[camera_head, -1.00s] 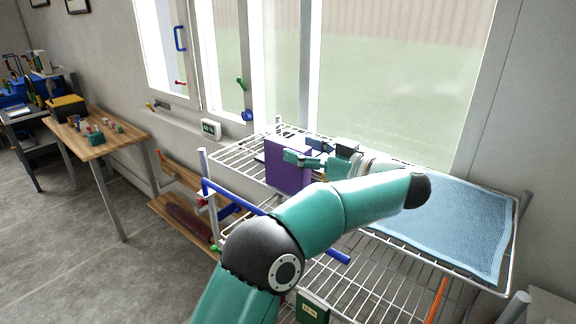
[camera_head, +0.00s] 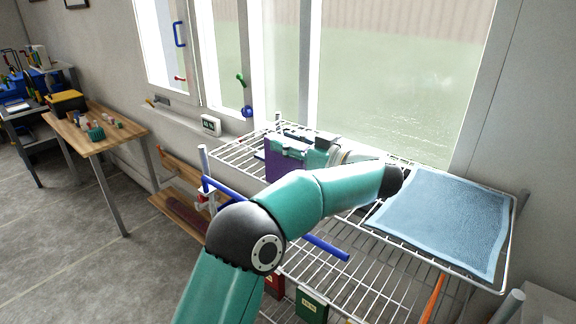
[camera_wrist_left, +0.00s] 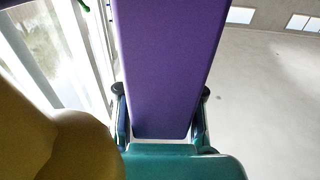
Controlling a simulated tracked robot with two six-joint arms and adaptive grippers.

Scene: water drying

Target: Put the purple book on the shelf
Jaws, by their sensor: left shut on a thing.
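The purple book (camera_head: 278,165) is at the upper level of the white wire shelf (camera_head: 234,153), near its left end. My left gripper (camera_head: 296,148) is shut on the book. In the left wrist view the purple book (camera_wrist_left: 168,60) rises from between the two fingers of my left gripper (camera_wrist_left: 163,115). My left forearm hides part of the book's lower edge, so I cannot tell whether it touches the wires. My right gripper is not in view.
A blue mat (camera_head: 445,220) covers the right of the upper shelf. A green book (camera_head: 311,306) stands on the lower level, where bare wires show to its right. A blue bar (camera_head: 325,247) crosses the front. A wooden table (camera_head: 95,130) stands left, and a window is behind.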

